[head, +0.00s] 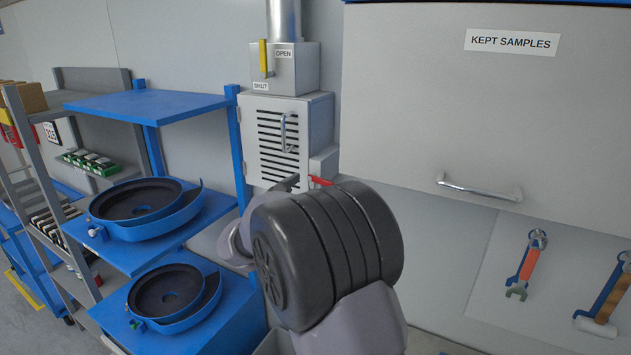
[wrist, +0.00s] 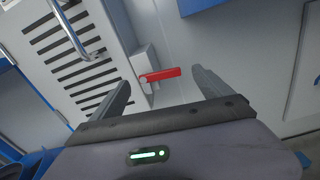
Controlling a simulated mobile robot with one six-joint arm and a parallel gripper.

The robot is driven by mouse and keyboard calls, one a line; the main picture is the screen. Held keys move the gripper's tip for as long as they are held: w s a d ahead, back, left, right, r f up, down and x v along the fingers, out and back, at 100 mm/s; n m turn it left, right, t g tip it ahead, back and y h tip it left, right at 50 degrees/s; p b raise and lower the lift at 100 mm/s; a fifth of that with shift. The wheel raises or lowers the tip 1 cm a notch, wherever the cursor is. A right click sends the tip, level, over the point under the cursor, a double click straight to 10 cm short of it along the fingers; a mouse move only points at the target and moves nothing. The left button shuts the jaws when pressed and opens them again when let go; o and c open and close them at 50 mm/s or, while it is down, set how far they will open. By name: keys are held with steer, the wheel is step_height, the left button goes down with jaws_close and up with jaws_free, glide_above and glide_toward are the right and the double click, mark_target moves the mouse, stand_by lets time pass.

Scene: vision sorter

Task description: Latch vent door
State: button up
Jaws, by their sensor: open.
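The vent door (head: 274,142) is a pale grey panel with dark slots and a curved metal handle (head: 287,132), on a box on the wall. It looks closed in the head view. Its slotted face also shows at the left of the wrist view (wrist: 75,62). A red latch lever (wrist: 160,74) sticks out from a small grey block (wrist: 143,60) beside the door, pointing right in the wrist view. Its red end (head: 320,181) shows above my arm in the head view. My gripper (wrist: 165,78) is open, with the red lever between its fingers in the picture; contact cannot be told.
Above the vent is a grey box (head: 285,72) with a yellow lever (head: 263,58) and OPEN and SHUT labels. A cabinet marked KEPT SAMPLES (head: 490,110) is at right, tools (head: 531,262) hang below. Blue shelving with round feeders (head: 145,205) stands left.

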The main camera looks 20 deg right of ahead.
steer(key=shift+x, duration=1.35)
steer(key=shift+c, duration=0.4)
steer(key=c, duration=1.3)
steer(key=f+m+b, duration=0.1)
steer(key=m+b, duration=0.3)
steer(key=b, duration=0.3)
steer(key=w+f+m+b, duration=0.1)
steer(key=m+b, duration=0.3)
steer(key=b, duration=0.3)
steer(key=a+f+m+b, duration=0.1)
steer(key=m+b, duration=0.4)
steer(key=b, duration=0.2)
steer(key=shift+w+f, duration=0.15)
steer(key=shift+w+a+m+b, duration=0.15)
steer(key=shift+w+m+b, duration=0.05)
steer(key=shift+m+b, duration=0.7)
steer(key=shift+w+a+m+b, duration=0.15)
steer(key=shift+m+b, duration=0.65)
steer(key=shift+m, duration=0.1)
